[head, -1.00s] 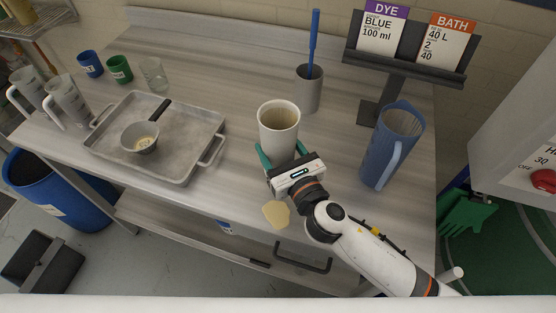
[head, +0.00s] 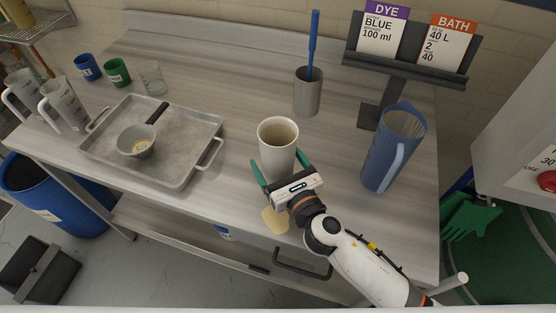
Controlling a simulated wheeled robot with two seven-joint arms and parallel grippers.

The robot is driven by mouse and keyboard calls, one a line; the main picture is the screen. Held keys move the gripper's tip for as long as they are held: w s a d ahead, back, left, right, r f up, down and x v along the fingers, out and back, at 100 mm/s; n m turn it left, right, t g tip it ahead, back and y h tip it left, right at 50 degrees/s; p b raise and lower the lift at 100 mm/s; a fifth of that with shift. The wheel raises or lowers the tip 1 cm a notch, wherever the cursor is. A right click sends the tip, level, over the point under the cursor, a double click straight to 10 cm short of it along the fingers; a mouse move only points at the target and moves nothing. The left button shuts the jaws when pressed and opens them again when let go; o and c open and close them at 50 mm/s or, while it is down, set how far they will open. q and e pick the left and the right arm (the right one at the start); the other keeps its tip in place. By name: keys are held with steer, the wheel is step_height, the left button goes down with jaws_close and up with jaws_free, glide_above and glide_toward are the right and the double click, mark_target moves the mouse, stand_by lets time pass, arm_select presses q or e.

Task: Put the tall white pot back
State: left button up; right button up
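The tall white pot (head: 277,160) stands upright near the front middle of the table (head: 330,135). It appears to rest on the tabletop, though its base is partly hidden by my gripper. Its inside looks beige. My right gripper (head: 280,163) comes in from the front right, its green fingers on either side of the pot's lower part. The fingers look spread, with small gaps to the pot's wall. My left gripper is not in view.
A blue pitcher (head: 385,155) stands right of the pot. A grey holder (head: 307,95) with a blue stick is behind. A metal tray (head: 185,175) with a small pan (head: 136,142) lies left. A tan flat piece (head: 273,222) is near the front edge.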

steer(key=shift+r, duration=0.15)
steer(key=b+v, duration=0.2)
steer(key=v, duration=0.9)
steer(key=shift+s+b, duration=0.1)
steer(key=shift+b, duration=0.2)
steer(key=shift+s+d, duration=0.25)
steer(key=shift+s, duration=0.15)
